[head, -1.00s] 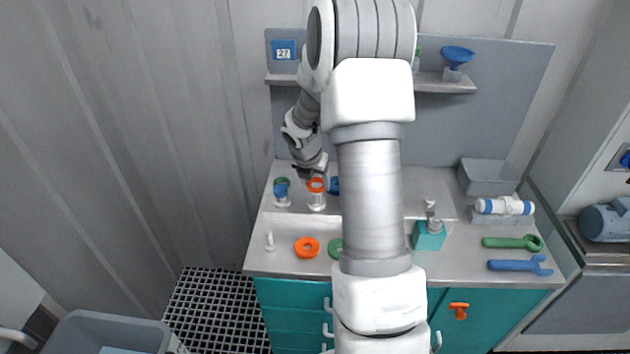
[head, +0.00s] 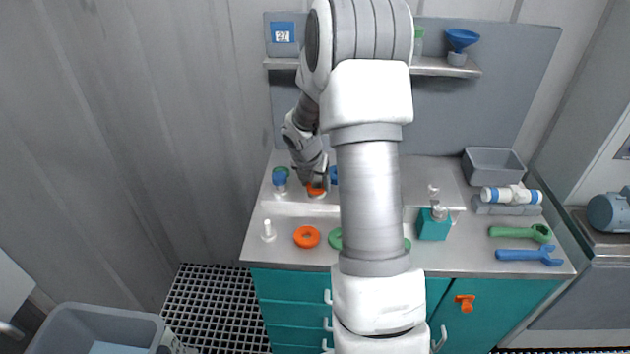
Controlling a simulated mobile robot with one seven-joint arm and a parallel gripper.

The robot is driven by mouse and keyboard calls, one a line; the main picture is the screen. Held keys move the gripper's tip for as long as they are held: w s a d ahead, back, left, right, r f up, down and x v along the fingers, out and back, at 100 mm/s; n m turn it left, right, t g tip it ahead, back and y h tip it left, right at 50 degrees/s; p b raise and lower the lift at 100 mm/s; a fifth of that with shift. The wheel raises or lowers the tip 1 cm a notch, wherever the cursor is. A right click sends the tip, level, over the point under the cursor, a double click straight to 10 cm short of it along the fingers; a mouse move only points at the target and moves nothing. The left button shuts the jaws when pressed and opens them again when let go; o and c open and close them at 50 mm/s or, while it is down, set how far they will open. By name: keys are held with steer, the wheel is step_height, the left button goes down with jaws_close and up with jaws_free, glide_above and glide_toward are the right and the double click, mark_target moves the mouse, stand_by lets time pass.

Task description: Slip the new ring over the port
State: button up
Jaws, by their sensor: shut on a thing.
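My gripper (head: 316,183) is at the back left of the bench, pointing down, and is shut on an orange ring (head: 316,190). The ring sits low, close over a pale round base (head: 317,196) on the raised back step. The port itself is mostly hidden by the ring and gripper, so I cannot tell whether the ring is fully around it. A second orange ring (head: 306,237) lies flat on the front of the bench.
A blue and green fitting (head: 280,180) stands close left of my gripper. A blue part (head: 333,175) shows right of it, partly behind my arm. A white peg (head: 268,230), green ring (head: 335,239), teal bottle (head: 433,223), and wrenches (head: 530,254) occupy the front.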

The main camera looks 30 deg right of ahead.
steer(key=shift+f, duration=0.25)
stand_by(0.6)
steer(key=o, duration=1.4)
steer(key=p+v, duration=0.3)
steer(key=v, duration=1.4)
steer(key=shift+r+p, duration=0.2)
steer(key=shift+p, duration=0.1)
